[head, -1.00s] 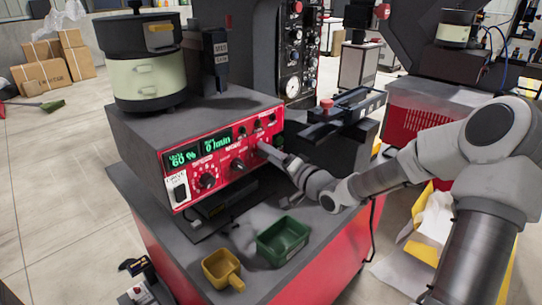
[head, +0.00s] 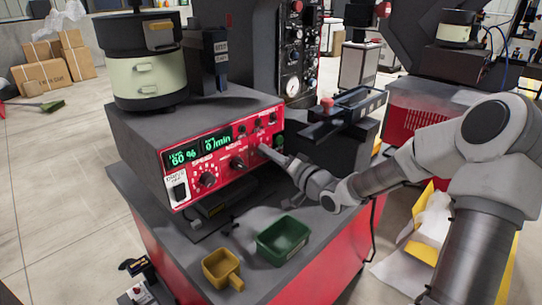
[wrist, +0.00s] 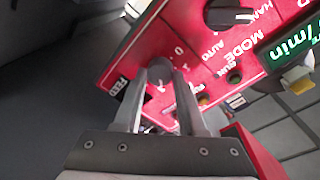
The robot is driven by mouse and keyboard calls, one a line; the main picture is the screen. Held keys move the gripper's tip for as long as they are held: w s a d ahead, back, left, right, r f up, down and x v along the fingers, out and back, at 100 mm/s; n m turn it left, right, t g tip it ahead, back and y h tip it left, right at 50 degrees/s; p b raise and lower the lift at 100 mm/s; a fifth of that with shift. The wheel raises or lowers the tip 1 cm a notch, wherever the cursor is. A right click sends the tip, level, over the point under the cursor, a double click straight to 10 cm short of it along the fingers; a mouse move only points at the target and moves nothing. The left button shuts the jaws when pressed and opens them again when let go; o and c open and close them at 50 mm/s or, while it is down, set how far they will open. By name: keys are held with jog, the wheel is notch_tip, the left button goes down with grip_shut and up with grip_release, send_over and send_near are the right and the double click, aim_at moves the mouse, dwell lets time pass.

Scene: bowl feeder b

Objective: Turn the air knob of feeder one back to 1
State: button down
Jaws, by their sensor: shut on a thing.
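The feeder's red control panel (head: 222,158) is on the front of the grey control box in the head view. My gripper (head: 262,149) reaches its right part from the right. In the wrist view, my gripper (wrist: 164,75) has its two fingers on either side of a small grey round knob (wrist: 160,71), shut on it. Marks like 0 and 1 are printed beside this knob. Its pointer direction is hard to tell because the fingers partly cover it. A black mode knob (wrist: 228,14) sits higher on the panel.
A bowl feeder (head: 143,65) stands on the box. A yellow scoop (head: 221,268) and a green bin (head: 283,240) lie on the bench below my arm. A black linear rail (head: 345,112) stands right of the box.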

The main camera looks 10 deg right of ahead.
jog(key=shift+f+n+y+b, duration=0.1)
jog(key=shift+n+y+b, duration=0.4)
jog(key=shift+n+b, duration=3.1)
jog(key=shift+n+y+b, duration=0.5)
jog(key=shift+n+b, duration=1.65)
jog(key=shift+n, duration=2.85)
jog(key=shift+c, duration=2.4)
grip_release()
jog(key=shift+s, duration=0.15)
